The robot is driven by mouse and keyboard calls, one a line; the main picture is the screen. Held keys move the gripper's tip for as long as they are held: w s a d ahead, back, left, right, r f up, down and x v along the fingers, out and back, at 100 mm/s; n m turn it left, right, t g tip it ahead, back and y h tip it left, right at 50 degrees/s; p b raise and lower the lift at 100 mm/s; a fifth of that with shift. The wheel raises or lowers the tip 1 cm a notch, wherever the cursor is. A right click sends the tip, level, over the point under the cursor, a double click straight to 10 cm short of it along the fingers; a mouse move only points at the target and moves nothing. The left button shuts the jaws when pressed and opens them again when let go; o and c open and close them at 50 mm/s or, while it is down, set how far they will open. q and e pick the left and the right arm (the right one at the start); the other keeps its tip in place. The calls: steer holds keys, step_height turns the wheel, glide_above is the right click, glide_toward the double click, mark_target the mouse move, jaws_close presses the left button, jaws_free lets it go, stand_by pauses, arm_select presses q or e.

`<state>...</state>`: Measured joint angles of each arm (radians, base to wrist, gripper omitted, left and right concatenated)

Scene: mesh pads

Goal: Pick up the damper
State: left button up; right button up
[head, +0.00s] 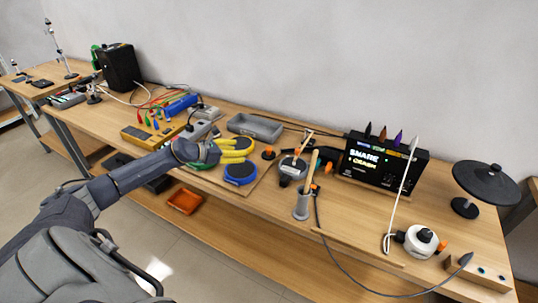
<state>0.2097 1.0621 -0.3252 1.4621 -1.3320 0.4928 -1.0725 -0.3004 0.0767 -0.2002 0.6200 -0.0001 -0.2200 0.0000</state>
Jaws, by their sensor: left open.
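My left gripper (218,151) is open above the front part of the bench, at the left side of a yellow-rimmed round pad (239,144). It partly covers that pad, and I cannot tell whether it touches it. A blue-rimmed pad with a dark top (240,172) lies just in front, near the bench's front edge. I cannot tell for sure which thing is the damper; small orange-and-black pieces, one of them a small round piece (268,153), lie right of the pads. My right gripper is not in view.
A grey tray (255,127) stands behind the pads. A grey cup with wooden sticks (301,207) stands to the right, near a black module with a lit screen (381,161). A cymbal-like black pad (486,182) stands far right. Cables cross the bench; an orange bin (185,201) sits below.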

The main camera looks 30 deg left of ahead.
mark_target(268, 147)
arm_select(q)
steer(key=x, duration=1.6)
steer(key=shift+d, duration=0.2)
steer(key=shift+c, duration=0.3)
steer(key=shift+r, duration=0.1)
jaws_close()
